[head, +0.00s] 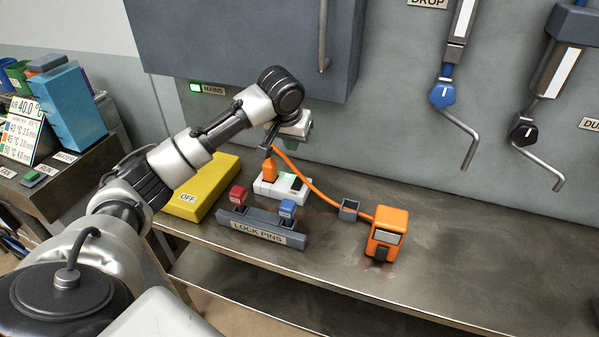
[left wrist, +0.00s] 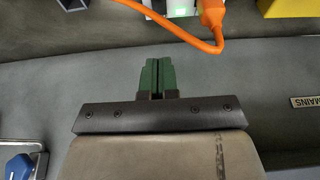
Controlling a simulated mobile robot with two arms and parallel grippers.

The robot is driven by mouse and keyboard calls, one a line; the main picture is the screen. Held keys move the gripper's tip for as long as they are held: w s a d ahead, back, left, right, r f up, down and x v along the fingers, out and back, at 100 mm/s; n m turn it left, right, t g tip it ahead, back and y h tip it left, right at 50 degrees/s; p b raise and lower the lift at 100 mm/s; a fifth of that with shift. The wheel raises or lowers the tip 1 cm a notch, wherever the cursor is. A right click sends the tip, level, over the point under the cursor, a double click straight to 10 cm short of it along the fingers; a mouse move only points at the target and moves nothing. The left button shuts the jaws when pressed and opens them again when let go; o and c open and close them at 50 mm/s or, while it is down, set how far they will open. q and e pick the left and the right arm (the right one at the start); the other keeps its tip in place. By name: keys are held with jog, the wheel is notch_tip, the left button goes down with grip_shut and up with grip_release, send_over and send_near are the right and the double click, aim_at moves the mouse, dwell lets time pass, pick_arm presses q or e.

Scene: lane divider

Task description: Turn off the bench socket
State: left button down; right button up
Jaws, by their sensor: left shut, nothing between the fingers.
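The bench socket (head: 264,187) is a white block on the bench with an orange plug (head: 269,169) in its left part. A dark switch with a green part shows on its right. In the left wrist view, the socket (left wrist: 182,10) is at the top edge, partly cut off, with a bright green light on it. My left gripper (head: 304,141) is above and a little behind the socket, apart from it. Its green fingers (left wrist: 158,76) are shut together with nothing between them. My right gripper is in neither view.
An orange cord runs from the plug to an orange device (head: 387,232) at the right. A lock pins rack (head: 258,230) stands in front of the socket. A yellow box (head: 205,186) marked OFF is to its left. Cranks hang on the wall; the bench's right side is clear.

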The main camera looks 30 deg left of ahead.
pick_arm(q)
jog(key=p, duration=0.1)
send_near(300, 180)
jog(key=x, duration=0.2)
jog(key=p+x, duration=0.1)
jog(key=x, duration=0.2)
jog(key=shift+w+a+f, duration=0.1)
jog(key=shift+w+f, duration=0.15)
jog(key=shift+w, duration=0.2)
jog(key=shift+f+p, duration=0.35)
jog(key=shift+f, duration=0.35)
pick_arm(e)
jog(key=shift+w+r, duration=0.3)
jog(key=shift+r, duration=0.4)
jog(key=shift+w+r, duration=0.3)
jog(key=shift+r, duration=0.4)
pick_arm(q)
jog(key=shift+w, duration=0.1)
jog(key=shift+f+p, duration=0.2)
jog(key=shift+p, duration=0.35)
jog(key=shift+f, duration=0.15)
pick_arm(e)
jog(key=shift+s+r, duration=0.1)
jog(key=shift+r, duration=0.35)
